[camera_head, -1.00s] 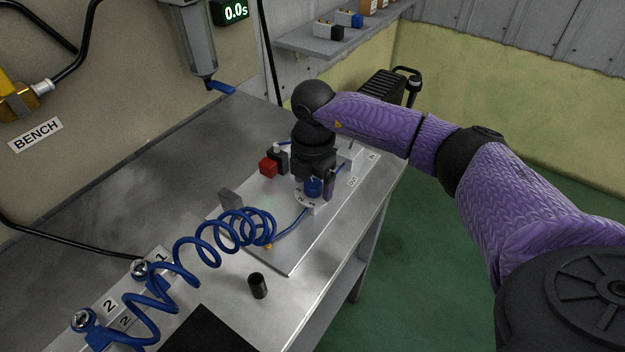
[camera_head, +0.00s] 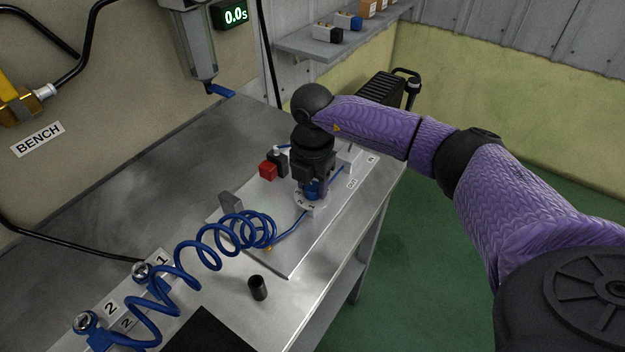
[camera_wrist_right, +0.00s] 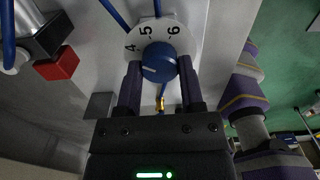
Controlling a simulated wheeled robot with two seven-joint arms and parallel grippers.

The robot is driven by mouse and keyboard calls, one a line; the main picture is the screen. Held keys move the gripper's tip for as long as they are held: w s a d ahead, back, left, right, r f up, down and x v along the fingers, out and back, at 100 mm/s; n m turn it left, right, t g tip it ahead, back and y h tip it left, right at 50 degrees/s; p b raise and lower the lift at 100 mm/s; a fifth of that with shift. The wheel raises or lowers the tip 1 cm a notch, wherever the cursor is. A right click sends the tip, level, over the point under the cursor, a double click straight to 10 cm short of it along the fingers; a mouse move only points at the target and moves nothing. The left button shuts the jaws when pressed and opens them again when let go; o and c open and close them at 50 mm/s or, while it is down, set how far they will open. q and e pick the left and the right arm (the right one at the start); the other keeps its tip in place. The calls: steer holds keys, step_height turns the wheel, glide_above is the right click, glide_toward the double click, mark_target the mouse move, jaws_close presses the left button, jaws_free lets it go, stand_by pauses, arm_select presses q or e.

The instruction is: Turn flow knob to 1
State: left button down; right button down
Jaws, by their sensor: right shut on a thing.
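The blue flow knob (camera_head: 314,189) sits on a white numbered dial (camera_head: 303,204) on the metal plate. My right gripper (camera_head: 312,181) points straight down over it, its fingers closed on the knob. In the right wrist view the blue knob (camera_wrist_right: 159,60) lies between the two fingers of the gripper (camera_wrist_right: 160,78). The white dial (camera_wrist_right: 180,38) shows 4, 5 and 6 beyond the knob; its near part is hidden. A pale mark on the knob points to the lower left, away from these numbers. My left gripper is not in view.
A red block (camera_head: 268,169) and a small grey upright plate (camera_head: 230,201) stand left of the dial. A coiled blue hose (camera_head: 205,247) crosses the bench in front. A black cylinder (camera_head: 258,287) stands near the bench's front edge.

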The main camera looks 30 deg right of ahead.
steer(key=n, duration=0.2)
steer(key=shift+r+n+p, duration=0.1)
steer(key=shift+n+p, duration=0.3)
steer(key=n, duration=0.3)
steer(key=shift+p, duration=0.3)
steer(key=n, duration=0.8)
steer(key=shift+d+n, duration=0.1)
steer(key=shift+n, duration=0.2)
steer(key=n, duration=0.4)
steer(key=shift+n, duration=0.3)
steer(key=n, duration=0.4)
steer(key=shift+n, duration=0.3)
steer(key=n+b, duration=0.1)
steer(key=n, duration=0.2)
arm_select(q)
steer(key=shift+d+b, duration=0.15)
steer(key=shift+b, duration=0.15)
arm_select(e)
steer(key=shift+n, duration=1.8)
